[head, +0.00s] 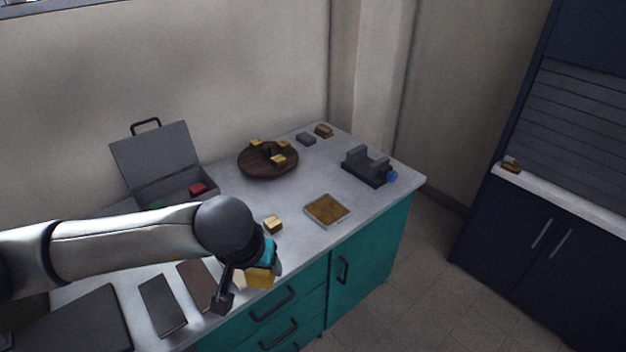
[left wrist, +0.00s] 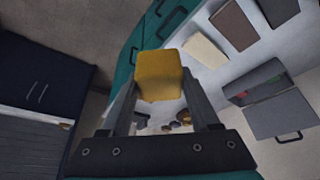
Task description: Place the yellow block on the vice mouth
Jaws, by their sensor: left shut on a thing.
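My left gripper (head: 240,289) is shut on a yellow block (head: 260,276) near the front edge of the counter in the head view. In the left wrist view the yellow block (left wrist: 160,75) sits between the two fingertips. The dark grey vice (head: 367,166) with a blue knob stands at the counter's right end, well apart from the gripper. Its mouth is the gap between its two upright jaws and looks empty. My right gripper does not show in either view.
A round wooden board (head: 255,168) with several yellow pieces stands at the back. An open grey toolbox (head: 157,161) is at the left. Bare counter surrounds the tray.

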